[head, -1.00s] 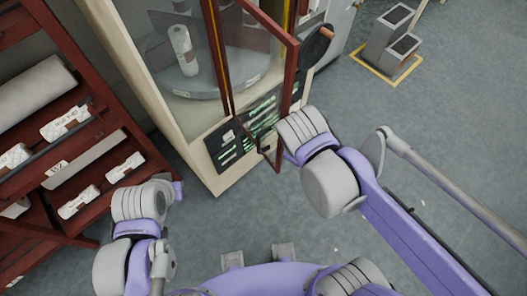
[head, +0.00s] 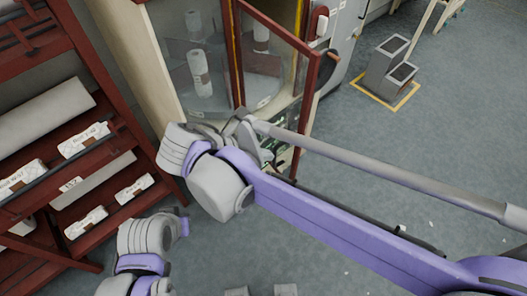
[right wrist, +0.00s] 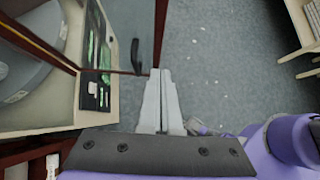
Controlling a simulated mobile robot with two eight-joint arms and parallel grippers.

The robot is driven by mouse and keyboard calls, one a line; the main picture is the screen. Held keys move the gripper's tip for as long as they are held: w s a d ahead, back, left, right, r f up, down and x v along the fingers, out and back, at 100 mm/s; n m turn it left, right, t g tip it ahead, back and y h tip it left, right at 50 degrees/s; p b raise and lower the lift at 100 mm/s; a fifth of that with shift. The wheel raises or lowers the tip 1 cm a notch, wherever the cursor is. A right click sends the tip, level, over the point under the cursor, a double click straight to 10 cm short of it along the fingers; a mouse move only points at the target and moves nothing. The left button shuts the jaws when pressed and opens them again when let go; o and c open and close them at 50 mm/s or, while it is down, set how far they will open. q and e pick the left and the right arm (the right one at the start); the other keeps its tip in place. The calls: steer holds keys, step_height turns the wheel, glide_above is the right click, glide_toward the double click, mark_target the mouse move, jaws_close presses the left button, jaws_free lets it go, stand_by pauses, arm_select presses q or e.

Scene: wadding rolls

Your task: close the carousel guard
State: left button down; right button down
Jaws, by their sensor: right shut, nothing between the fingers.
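The carousel guard (head: 311,85) is a clear panel in a dark red frame on the front of the pale cabinet. It stands open, swung out from the cabinet at an angle. Behind it a grey round carousel carries white rolls (head: 199,70). In the right wrist view the guard's frame edge (right wrist: 160,35) comes down close to the tips of my right gripper (right wrist: 161,75), with a dark handle (right wrist: 137,57) just left. The right gripper is shut and empty; I cannot tell whether it touches the frame. My left gripper's fingers do not show clearly.
A dark red rack (head: 120,165) with wrapped rolls stands at the left, close to my left arm. A grey two-part bin (head: 388,68) stands on a yellow-marked square at the right. Grey floor (head: 440,130) is open to the right of the cabinet.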

mark_target(299, 150)
steer(key=w+d+f, duration=0.1)
steer(key=d, duration=0.1)
steer(key=w+d+f, duration=0.1)
steer(key=d+f, duration=0.1)
steer(key=w+d+f, duration=0.1)
steer(key=d, duration=0.1)
steer(key=shift+w+d+f+p, duration=0.2)
steer(key=shift+w+d+p, duration=0.1)
steer(key=shift+w+p, duration=0.1)
steer(key=shift+w+d+f, duration=0.1)
steer(key=shift+w+d, duration=0.15)
steer(key=shift+d, duration=0.15)
